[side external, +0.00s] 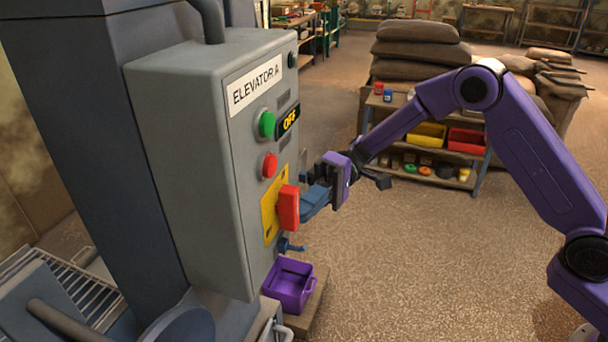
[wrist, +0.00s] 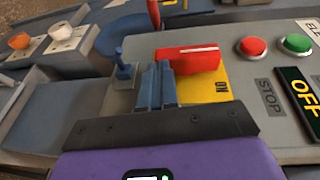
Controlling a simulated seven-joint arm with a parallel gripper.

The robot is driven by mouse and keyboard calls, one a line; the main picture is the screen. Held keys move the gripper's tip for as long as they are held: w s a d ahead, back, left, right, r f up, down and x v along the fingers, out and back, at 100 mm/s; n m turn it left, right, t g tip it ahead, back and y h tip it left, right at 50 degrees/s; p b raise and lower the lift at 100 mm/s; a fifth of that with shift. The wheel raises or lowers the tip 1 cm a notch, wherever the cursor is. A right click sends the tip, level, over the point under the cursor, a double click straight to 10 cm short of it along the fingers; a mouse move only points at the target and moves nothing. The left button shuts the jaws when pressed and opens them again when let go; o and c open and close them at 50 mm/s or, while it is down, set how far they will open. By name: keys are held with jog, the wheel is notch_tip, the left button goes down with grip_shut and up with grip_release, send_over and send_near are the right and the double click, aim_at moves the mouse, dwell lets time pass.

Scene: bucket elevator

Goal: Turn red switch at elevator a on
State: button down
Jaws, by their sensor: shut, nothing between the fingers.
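The red switch (side external: 288,207) is a block handle on a yellow plate (side external: 269,219) low on the front of the grey box labelled ELEVATOR A (side external: 256,84). A display above it reads OFF (side external: 288,121). My gripper (side external: 309,205) is shut and empty, its blue fingertips right at the switch. In the wrist view the closed fingers (wrist: 158,84) overlap the left part of the red switch (wrist: 192,60). I cannot tell whether they touch it. "NO" shows on the yellow plate (wrist: 218,92) in the wrist view.
A red button (side external: 270,165) and a green button (side external: 267,124) sit above the switch. A purple bin (side external: 290,284) stands below the box. A shelf with a yellow bin (side external: 427,135) and sacks stand behind my arm. The floor to the right is clear.

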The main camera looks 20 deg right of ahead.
dwell(0.3)
jog(key=w+f+v, duration=0.1)
jog(key=f+v, duration=0.1)
jog(key=v, duration=1.2)
jog(key=s+r+n+h, duration=0.15)
jog(key=s+h, duration=0.85)
jog(key=s, duration=1)
jog(key=s+d+f+n+t+h, duration=0.1)
jog(key=s+d+n+t+h, duration=0.1)
jog(key=s+d+t, duration=0.2)
jog(key=s+d+f+n+t+h, duration=0.1)
jog(key=s+d+n+t+h, duration=0.1)
jog(key=s+d, duration=0.8)
jog(key=shift+s+f+n+t, duration=0.4)
jog(key=shift+n+t, duration=0.15)
jog(key=shift+t, duration=0.45)
